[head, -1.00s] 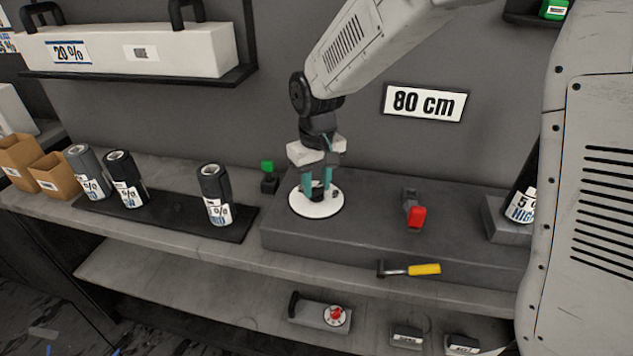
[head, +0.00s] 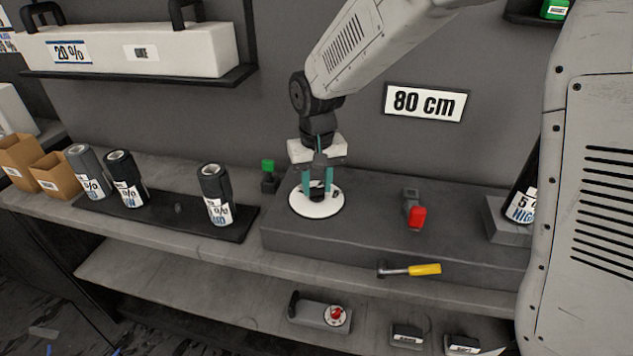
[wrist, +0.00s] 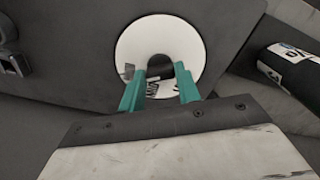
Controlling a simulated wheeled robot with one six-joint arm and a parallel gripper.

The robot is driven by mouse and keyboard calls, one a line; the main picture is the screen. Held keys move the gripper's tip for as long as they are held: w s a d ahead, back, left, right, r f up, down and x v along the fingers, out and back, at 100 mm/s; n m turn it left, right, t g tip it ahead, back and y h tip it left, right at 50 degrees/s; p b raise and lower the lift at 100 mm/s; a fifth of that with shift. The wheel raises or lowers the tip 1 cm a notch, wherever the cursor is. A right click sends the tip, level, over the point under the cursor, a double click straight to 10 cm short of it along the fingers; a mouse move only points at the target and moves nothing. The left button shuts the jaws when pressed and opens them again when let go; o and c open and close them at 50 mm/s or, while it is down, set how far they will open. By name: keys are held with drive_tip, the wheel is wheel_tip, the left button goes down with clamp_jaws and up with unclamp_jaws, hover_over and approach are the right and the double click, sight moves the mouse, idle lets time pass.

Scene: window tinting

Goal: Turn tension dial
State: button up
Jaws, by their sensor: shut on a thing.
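The tension dial is a round white disc (head: 305,205) with dark markings and a black centre knob, lying on top of the dark grey block (head: 375,243). My gripper (head: 317,193) points straight down over it, its teal fingers on either side of the knob. In the wrist view, the white disc (wrist: 133,50) lies beyond the fingers, and the black knob (wrist: 160,68) sits between the teal fingertips (wrist: 162,80). My gripper is shut on the knob. The fingers partly hide the markings, so I cannot read the setting.
A red-tipped switch (head: 416,214) stands right of the dial and a green-tipped one (head: 268,173) behind left. A yellow-handled crank (head: 424,270) projects at the block's front. Dark film rolls (head: 215,194) stand on a black mat to the left. An "80 cm" sign (head: 424,103) hangs on the wall.

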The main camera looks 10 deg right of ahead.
sight(318, 189)
drive_tip(key=o, duration=1)
drive_tip(key=shift+r, duration=0.1)
wheel_tip(318, 189, up, 8)
drive_tip(key=shift+f, duration=0.15)
drive_tip(key=shift+s+f, duration=0.15)
drive_tip(key=shift+s, duration=0.1)
drive_tip(key=shift+m+t, duration=0.7)
drive_tip(key=s+d+r, duration=0.2)
drive_tip(key=s+d, duration=0.3)
drive_tip(key=s, duration=0.4)
drive_tip(key=s+d+r, duration=0.1)
drive_tip(key=s+d, duration=0.5)
drive_tip(key=s, duration=0.3)
drive_tip(key=s+d+r, duration=0.2)
drive_tip(key=s+d, duration=0.4)
drive_tip(key=s, duration=0.3)
drive_tip(key=shift+s+r, duration=0.1)
drive_tip(key=shift+r, duration=0.25)
